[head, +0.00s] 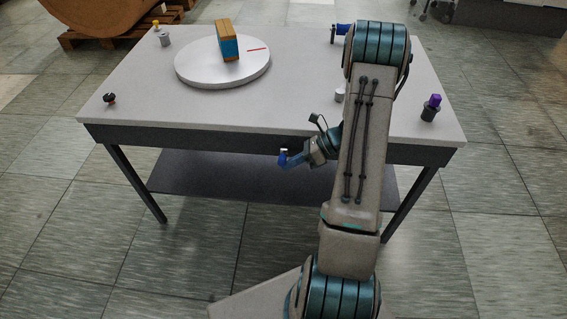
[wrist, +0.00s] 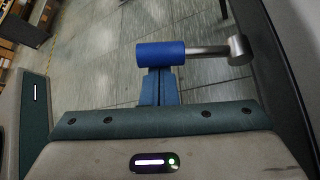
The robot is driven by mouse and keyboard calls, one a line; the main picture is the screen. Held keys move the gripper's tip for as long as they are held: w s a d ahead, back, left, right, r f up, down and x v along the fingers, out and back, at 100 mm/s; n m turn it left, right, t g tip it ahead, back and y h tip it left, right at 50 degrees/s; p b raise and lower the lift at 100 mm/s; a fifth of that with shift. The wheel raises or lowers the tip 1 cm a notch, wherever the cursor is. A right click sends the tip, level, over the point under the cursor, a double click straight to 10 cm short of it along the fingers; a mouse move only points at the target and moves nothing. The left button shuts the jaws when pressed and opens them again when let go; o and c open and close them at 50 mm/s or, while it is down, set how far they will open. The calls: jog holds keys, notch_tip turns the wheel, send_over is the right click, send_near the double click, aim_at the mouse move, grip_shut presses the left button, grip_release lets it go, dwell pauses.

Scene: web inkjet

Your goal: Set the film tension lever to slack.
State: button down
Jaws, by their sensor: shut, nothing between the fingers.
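The lever has a blue cylindrical grip (wrist: 160,53) on a short metal rod, which runs right to a round metal pivot (wrist: 238,50) beside the dark table edge in the wrist view. In the head view, its metal part (head: 284,150) shows small at the table's front edge. My gripper (wrist: 158,88) is shut and empty, with its blue fingers directly at the grip. I cannot tell whether they touch it. In the head view, my gripper (head: 290,159) points left, just in front of the table front. Blue fingers and blue grip are hard to separate there.
The table (head: 140,108) carries a white turntable (head: 190,72) with an orange and blue box (head: 228,42). A purple-topped knob (head: 432,107), a dark red knob (head: 110,98) and a yellow-topped post (head: 162,36) stand near its edges. Floor left of my gripper is clear.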

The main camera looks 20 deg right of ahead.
jog(key=shift+w+d+r, duration=0.1)
jog(key=shift+w+r, duration=0.05)
jog(key=shift+r, duration=0.05)
dwell(0.5)
notch_tip(320, 180, down, 4)
jog(key=s+b, duration=0.2)
jog(key=b, duration=0.1)
jog(key=v, duration=1)
jog(key=shift+p, duration=0.35)
jog(key=shift+d+r, duration=0.1)
jog(key=s+a+r+n+h+p, duration=0.2)
jog(key=s+a+r+n+h, duration=0.3)
jog(key=a+r+n, duration=0.5)
jog(key=s+a+r+n+h+p, duration=0.2)
jog(key=s+a+r+n+h, duration=0.4)
jog(key=r+n, duration=0.7)
jog(key=s+a+n, duration=0.2)
jog(key=a+n, duration=0.1)
jog(key=a, duration=0.1)
jog(key=shift+s, duration=0.35)
